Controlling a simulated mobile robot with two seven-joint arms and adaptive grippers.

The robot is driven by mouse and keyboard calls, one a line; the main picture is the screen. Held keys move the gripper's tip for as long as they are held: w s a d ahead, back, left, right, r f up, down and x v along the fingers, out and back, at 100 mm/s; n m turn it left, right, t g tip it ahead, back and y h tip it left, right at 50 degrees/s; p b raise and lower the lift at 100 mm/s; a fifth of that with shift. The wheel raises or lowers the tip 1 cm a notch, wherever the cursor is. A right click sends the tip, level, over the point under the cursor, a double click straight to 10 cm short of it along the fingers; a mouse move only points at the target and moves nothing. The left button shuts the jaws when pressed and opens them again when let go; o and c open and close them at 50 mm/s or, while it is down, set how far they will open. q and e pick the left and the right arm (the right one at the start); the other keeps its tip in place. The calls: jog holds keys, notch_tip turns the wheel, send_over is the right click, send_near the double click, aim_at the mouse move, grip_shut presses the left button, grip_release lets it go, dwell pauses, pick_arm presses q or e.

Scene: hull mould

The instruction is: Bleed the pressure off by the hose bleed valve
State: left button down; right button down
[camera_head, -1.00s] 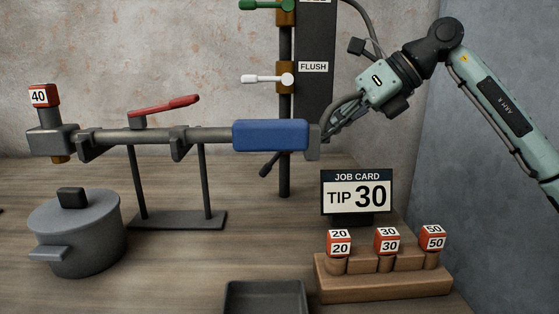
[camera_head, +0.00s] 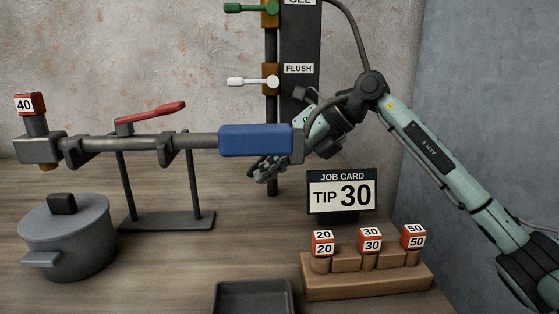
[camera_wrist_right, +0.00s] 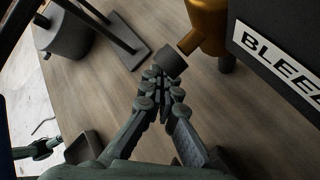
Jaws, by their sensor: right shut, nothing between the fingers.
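The hose bleed valve shows in the right wrist view as a brass body (camera_wrist_right: 208,25) with a dark cylindrical handle end (camera_wrist_right: 170,64), beside a panel labelled BLEED (camera_wrist_right: 280,62). My right gripper (camera_head: 262,173) is behind and below the blue grip (camera_head: 255,140) of the hose lance. In the right wrist view its shut, empty fingers (camera_wrist_right: 158,78) point at the handle end, with the tips close by it. I cannot tell whether they touch. In the head view the bleed handle is hidden. A greenish jointed part at the wrist view's lower left looks like my left gripper (camera_wrist_right: 40,149), too small to read.
The lance rests on a stand (camera_head: 168,220) with a red lever (camera_head: 152,112) and a 40 tip (camera_head: 30,104). A job card (camera_head: 341,191) reads TIP 30. A tip rack (camera_head: 368,284), grey pot (camera_head: 65,240) and dark tray (camera_head: 252,287) stand on the table.

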pick_arm(q)
jog(key=shift+f, duration=0.15)
pick_arm(e)
jog(key=shift+a+f, duration=0.1)
jog(key=shift+f, duration=0.05)
jog(key=shift+y+b, duration=0.4)
pick_arm(q)
jog(key=shift+w+r, duration=0.2)
jog(key=shift+r, duration=0.8)
pick_arm(e)
jog(key=shift+a, duration=0.15)
